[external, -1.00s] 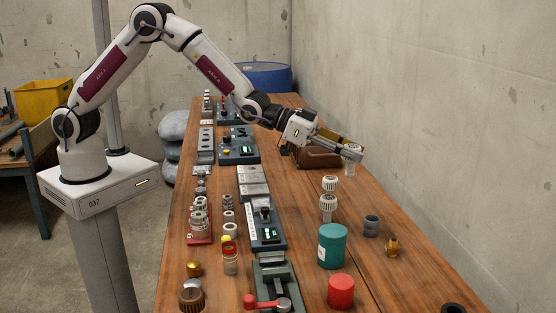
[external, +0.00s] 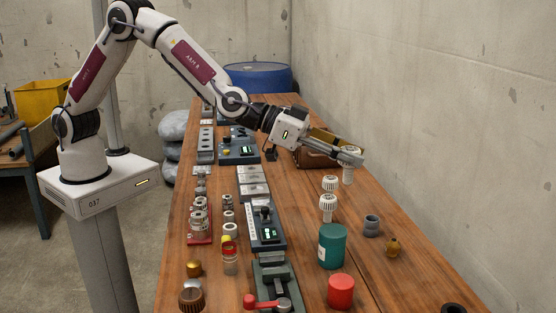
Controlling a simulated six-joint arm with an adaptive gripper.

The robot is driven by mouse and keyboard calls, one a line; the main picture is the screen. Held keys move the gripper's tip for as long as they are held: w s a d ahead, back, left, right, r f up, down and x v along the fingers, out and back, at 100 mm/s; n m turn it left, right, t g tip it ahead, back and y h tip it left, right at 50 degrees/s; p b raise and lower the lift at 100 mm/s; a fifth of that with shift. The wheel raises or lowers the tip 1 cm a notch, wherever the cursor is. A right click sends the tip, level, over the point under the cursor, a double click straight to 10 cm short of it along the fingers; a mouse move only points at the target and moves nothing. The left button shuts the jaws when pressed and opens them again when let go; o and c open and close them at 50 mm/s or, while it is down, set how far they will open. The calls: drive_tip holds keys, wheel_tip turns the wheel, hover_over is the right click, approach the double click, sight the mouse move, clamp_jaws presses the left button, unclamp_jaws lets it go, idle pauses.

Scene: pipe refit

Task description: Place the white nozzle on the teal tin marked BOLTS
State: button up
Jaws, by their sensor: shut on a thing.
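The white nozzle (external: 348,176) hangs below my gripper (external: 350,158), near the right side of the bench. My gripper is shut on its upper part, and the fingers hide some of it. The nozzle looks upright; I cannot tell how far it is above the bench. The teal tin (external: 332,246) stands upright on the bench, nearer the camera than my gripper and apart from it. Its pale label faces left and is too small to read. Its flat top is bare.
Two white ribbed fittings (external: 328,204) stand between my gripper and the tin. A grey pipe piece (external: 371,226), a brass fitting (external: 393,248) and a red cylinder (external: 341,291) stand around the tin. A brown box (external: 315,155) lies behind my gripper. Devices line the bench's middle.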

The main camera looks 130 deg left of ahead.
drive_tip(key=shift+s+d+f+n+g+y, duration=0.65)
drive_tip(key=shift+s+d+n+y, duration=0.2)
drive_tip(key=shift+y, duration=0.25)
drive_tip(key=shift+f, duration=0.1)
hover_over(333, 230)
wheel_tip(333, 230, down, 6)
idle(0.7)
drive_tip(key=shift+f, duration=0.15)
drive_tip(key=shift+f, duration=1.8)
drive_tip(key=shift+f, duration=0.15)
drive_tip(key=o, duration=1)
